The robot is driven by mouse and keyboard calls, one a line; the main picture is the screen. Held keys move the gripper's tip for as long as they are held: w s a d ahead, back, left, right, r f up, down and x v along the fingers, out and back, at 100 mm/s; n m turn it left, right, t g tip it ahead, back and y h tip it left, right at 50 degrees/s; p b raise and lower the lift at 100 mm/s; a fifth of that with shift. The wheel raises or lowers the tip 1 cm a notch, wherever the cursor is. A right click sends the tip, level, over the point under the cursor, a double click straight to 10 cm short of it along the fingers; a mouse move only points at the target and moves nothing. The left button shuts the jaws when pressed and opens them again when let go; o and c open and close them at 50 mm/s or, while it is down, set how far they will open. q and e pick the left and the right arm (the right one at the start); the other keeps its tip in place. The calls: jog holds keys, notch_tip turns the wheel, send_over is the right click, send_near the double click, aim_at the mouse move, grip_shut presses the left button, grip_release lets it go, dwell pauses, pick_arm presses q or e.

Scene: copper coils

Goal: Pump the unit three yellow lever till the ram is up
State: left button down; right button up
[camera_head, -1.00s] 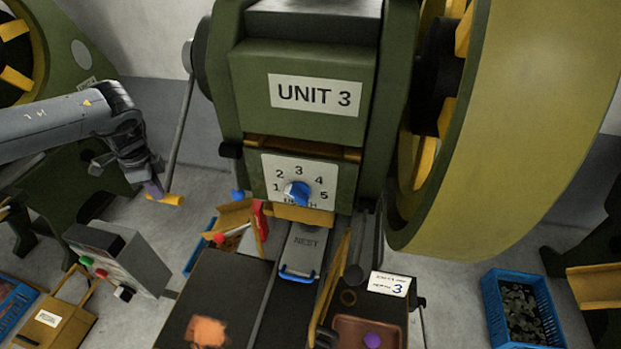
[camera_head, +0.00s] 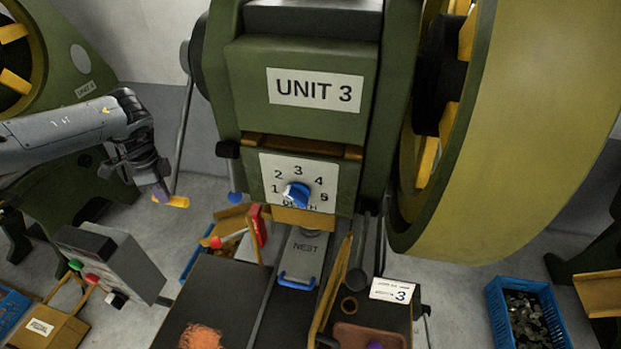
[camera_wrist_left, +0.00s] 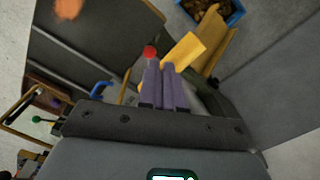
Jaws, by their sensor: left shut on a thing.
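The unit three press (camera_head: 300,110) stands at the centre, labelled UNIT 3. Its pump lever is a grey rod (camera_head: 184,130) hanging from the press's left side, with a yellow grip (camera_head: 177,202) at its lower end. My left gripper (camera_head: 161,192) is shut on the yellow grip. In the left wrist view, the purple fingers (camera_wrist_left: 166,86) are together at the yellow grip (camera_wrist_left: 185,50). A yellow block (camera_head: 303,217) shows under the dial, above the nest (camera_head: 302,245); I cannot tell whether it is the ram. My right gripper is out of view.
A blue depth knob (camera_head: 296,195) sits on the dial. A grey control box (camera_head: 112,262) stands lower left. A red-ended handle (camera_head: 216,242) is beside the nest. A large flywheel (camera_head: 510,120) fills the right. A blue crate (camera_head: 524,312) stands at the lower right.

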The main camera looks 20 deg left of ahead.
pick_arm(q)
jog(key=s+r+p, duration=0.8)
jog(key=r, duration=0.4)
jog(key=shift+d+r+p, duration=0.3)
jog(key=shift+d+p, duration=0.1)
dwell(0.5)
dwell(0.4)
jog(key=shift+w+d+f+b, duration=0.1)
jog(key=shift+w+f+b, duration=0.35)
jog(key=shift+w, duration=0.05)
